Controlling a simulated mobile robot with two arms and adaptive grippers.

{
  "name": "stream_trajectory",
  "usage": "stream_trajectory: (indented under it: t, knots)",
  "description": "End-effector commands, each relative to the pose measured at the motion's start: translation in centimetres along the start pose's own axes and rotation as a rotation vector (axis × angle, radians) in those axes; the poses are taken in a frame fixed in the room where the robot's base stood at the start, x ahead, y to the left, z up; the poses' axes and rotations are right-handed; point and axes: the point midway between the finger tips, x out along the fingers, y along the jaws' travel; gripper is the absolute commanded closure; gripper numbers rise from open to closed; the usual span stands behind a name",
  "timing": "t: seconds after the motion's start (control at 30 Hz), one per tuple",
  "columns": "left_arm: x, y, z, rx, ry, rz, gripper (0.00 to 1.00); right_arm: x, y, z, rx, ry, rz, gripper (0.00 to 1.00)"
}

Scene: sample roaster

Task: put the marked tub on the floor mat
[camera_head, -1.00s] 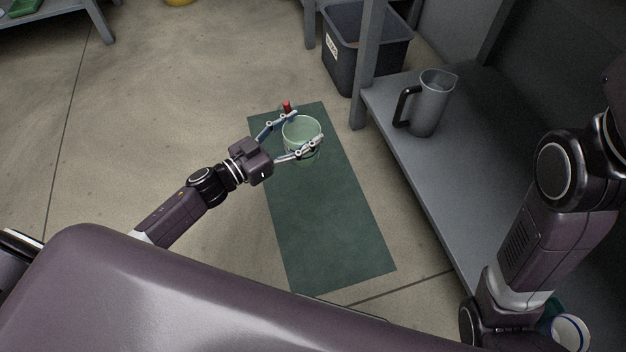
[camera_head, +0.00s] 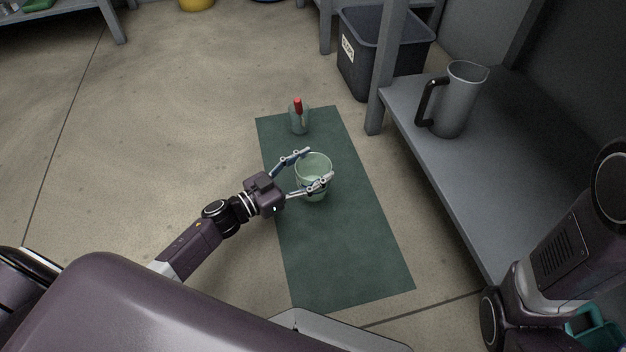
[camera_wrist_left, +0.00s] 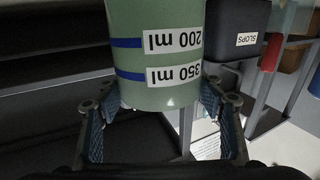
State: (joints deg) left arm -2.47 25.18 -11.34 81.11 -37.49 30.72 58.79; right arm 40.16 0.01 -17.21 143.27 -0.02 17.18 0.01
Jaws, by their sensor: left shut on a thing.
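The marked tub (camera_head: 313,165) is a pale green, see-through open cup. My left gripper (camera_head: 319,165) is shut on it, one finger on each side, over the far half of the dark green floor mat (camera_head: 340,255). In the left wrist view the tub (camera_wrist_left: 155,75) sits between the fingers, with blue bands and labels reading 200 ml and 350 ml upside down. I cannot tell whether its base touches the mat. My right gripper is out of view.
A clear bottle with a red top (camera_head: 299,121) stands at the mat's far end. A grey shelf (camera_head: 440,165) with a grey jug (camera_head: 460,100) runs along the right. A dark bin (camera_head: 385,60) stands behind. A teal item (camera_head: 590,332) shows at lower right. Floor left of the mat is clear.

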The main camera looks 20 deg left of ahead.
Motion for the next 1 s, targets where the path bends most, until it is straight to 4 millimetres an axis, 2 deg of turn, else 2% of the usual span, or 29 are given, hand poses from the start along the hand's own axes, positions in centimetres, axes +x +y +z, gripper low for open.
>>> stream_trajectory:
  t: [0.2, 0.3, 0.7, 0.73, 0.87, 1.0]
  knots:
    - [0.0, 0.0, 3.2, -0.002, 0.002, 0.000, 0.78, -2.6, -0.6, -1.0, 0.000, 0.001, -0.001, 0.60]
    - [0.0, 0.0, 4.1, -0.001, 0.000, 0.000, 0.78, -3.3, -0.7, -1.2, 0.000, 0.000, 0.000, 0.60]
    - [0.0, 0.0, 4.2, -0.002, 0.000, 0.000, 0.78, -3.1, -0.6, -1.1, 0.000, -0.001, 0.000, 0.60]
    - [0.0, 0.0, 4.2, -0.002, 0.000, 0.000, 0.36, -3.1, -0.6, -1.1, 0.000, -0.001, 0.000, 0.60]
    - [0.0, 0.0, 4.2, -0.001, 0.000, 0.000, 0.22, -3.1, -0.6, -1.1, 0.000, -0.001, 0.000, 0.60]
    - [0.0, 0.0, 4.2, -0.001, -0.001, 0.000, 0.21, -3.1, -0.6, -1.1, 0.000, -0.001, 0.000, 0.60]
